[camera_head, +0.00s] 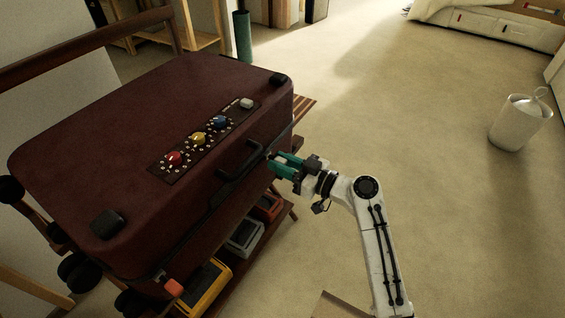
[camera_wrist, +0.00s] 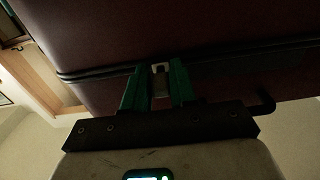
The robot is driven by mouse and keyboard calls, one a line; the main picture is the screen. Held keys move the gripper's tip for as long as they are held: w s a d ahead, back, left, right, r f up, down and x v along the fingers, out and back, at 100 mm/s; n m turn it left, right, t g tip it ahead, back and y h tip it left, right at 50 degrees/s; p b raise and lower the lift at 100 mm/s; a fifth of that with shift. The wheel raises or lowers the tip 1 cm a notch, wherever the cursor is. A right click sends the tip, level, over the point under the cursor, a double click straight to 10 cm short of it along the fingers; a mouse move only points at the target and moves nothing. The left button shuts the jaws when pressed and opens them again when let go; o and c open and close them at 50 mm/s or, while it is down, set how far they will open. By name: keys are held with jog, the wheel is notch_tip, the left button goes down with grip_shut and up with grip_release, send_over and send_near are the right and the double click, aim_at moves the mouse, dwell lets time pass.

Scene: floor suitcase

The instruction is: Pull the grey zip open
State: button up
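The maroon suitcase (camera_head: 130,120) lies flat on a wooden rack. A dark zip seam runs along its side and crosses the wrist view as a black band (camera_wrist: 100,73). The small grey zip pull (camera_wrist: 160,82) hangs at the seam, between the green fingers of my gripper (camera_wrist: 158,75). The fingers are close together, one on each side of the pull, and look shut on it. In the head view my gripper (camera_head: 276,164) is at the suitcase's front side, right of the black handle (camera_head: 240,160); the pull is hidden there.
An orange-red tab (camera_head: 173,287) shows at the suitcase's near corner. A panel with red, yellow and blue knobs (camera_head: 198,138) is on the lid. A white bin (camera_head: 520,124) stands right. Floor between is clear.

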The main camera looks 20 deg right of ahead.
grip_shut()
jog(key=shift+d, duration=0.1)
jog(key=w+d+b, duration=0.2)
jog(key=d+b, duration=0.1)
jog(key=w+d+b, duration=0.3)
jog(key=d, duration=0.1)
jog(key=w+d+b, duration=0.3)
jog(key=d, duration=0.1)
jog(key=shift+w+d+f+b, duration=0.1)
jog(key=shift+f+b, duration=0.05)
jog(key=shift+b, duration=0.2)
jog(key=shift+w+d, duration=0.1)
jog(key=shift+o, duration=2.1)
grip_release()
jog(key=shift+d, duration=0.1)
